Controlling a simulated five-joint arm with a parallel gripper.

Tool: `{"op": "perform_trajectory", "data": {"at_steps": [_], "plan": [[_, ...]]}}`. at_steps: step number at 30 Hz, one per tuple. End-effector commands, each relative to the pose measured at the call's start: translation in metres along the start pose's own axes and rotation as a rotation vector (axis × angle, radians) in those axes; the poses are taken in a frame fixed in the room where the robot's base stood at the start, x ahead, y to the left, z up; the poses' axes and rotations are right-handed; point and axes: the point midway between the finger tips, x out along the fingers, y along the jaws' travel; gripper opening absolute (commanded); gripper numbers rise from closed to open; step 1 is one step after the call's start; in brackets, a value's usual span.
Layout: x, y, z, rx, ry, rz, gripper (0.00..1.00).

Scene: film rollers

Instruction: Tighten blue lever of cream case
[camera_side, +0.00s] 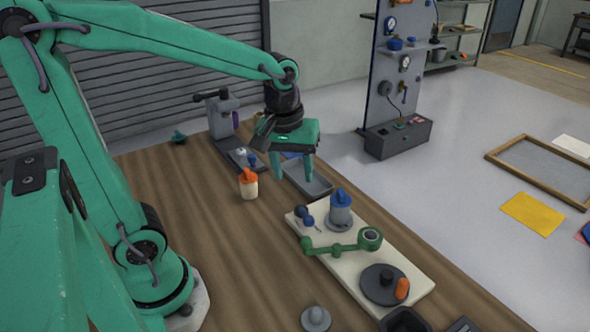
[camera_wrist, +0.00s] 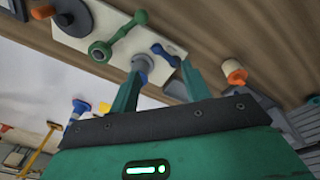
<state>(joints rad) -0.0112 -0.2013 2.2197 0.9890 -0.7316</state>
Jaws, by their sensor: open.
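The cream case (camera_side: 392,254) is a flat slab on the wooden bench, also in the wrist view (camera_wrist: 112,20). Its blue lever (camera_side: 304,216) is a short bar with rounded ends at the slab's far-left end; it shows in the wrist view (camera_wrist: 165,53). Beside it stands a grey post with a blue top (camera_side: 340,202). A green lever (camera_side: 345,246) crosses the slab's middle. My gripper (camera_side: 293,175) is open and empty, above the bench beyond the slab's far end, its fingers pointing down. The wrist view shows its fingers (camera_wrist: 161,75) apart, nothing gripped.
A grey disc with an orange knob (camera_side: 401,288) sits on the slab's near end. An orange-capped bottle (camera_side: 248,184) stands left of my gripper. A grey tray (camera_side: 310,186) lies under it. A grey knob (camera_side: 316,318) is at the front. Bare bench lies left of the slab.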

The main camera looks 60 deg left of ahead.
Motion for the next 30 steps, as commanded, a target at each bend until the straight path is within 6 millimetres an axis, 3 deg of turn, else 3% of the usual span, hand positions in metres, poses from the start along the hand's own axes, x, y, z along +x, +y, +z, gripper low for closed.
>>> {"op": "perform_trajectory", "data": {"at_steps": [18,24,30], "plan": [[0.087,0.028,-0.036,-0.582,-0.151,-0.246,0.47],[0.101,0.03,-0.04,-0.664,-0.16,-0.286,0.47],[0.102,0.031,-0.04,-0.675,-0.16,-0.29,0.47]]}}
